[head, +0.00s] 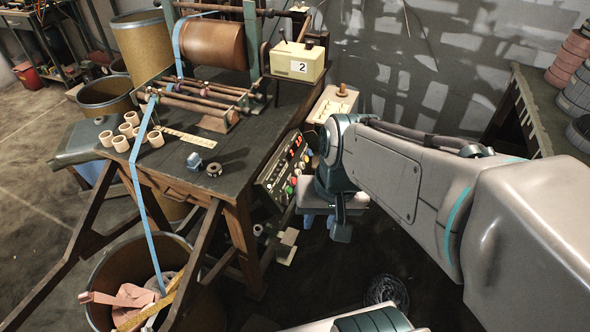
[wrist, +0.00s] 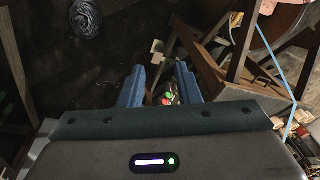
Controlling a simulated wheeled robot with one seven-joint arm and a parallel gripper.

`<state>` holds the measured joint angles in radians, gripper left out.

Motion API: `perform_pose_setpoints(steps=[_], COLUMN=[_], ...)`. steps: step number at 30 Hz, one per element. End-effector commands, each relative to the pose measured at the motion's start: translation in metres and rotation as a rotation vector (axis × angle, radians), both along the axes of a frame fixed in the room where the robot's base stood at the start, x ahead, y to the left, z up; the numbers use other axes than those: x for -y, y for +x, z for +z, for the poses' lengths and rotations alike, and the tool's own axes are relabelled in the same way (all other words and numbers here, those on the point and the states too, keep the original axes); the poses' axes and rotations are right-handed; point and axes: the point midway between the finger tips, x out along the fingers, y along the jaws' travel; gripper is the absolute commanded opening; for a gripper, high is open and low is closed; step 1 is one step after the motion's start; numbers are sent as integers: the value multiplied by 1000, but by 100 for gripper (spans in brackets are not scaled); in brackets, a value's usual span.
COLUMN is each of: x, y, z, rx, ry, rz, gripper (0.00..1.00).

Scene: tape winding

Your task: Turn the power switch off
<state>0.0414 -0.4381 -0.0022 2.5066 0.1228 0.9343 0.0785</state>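The control panel (head: 272,182) is fixed at the right end of the workbench, with red lit digits and several coloured buttons and knobs. I cannot tell which control is the power switch. My gripper (head: 319,221) is just right of and below the panel, pointing down, partly hidden by my arm. In the wrist view my gripper's (wrist: 161,68) two blue fingers stand apart with nothing held between them. A small part of the panel (wrist: 168,98), with green and red lights, shows low between the fingers; the gripper body hides the rest.
The dark workbench (head: 225,165) carries rollers, a brown drum (head: 212,45) and several pale tape cores (head: 122,143). A bin (head: 112,265) stands below left. A stool-like stand with a pale top (head: 333,103) is behind my arm. Open floor lies below the gripper.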

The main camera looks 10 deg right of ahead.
Motion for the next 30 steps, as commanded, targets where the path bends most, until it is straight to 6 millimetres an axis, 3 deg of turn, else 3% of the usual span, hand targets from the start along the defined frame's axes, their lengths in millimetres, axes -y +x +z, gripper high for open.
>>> perform_pose_setpoints(steps=[1,6,11,16,20,24,30], x=[-4,-27,-44,-44,-25,14,69], y=[-3,-6,10,47,82,118,144], z=[-33,-102,-149,-190,-220,-251,-282], rx=[-61,-300,-517,-726,-865,-974,-1045], ry=[61,348,641,972,1249,1550,1873], rz=[-81,-449,-809,-1168,-1422,-1647,-1828], gripper=[30,30,30,30,30,30,30])
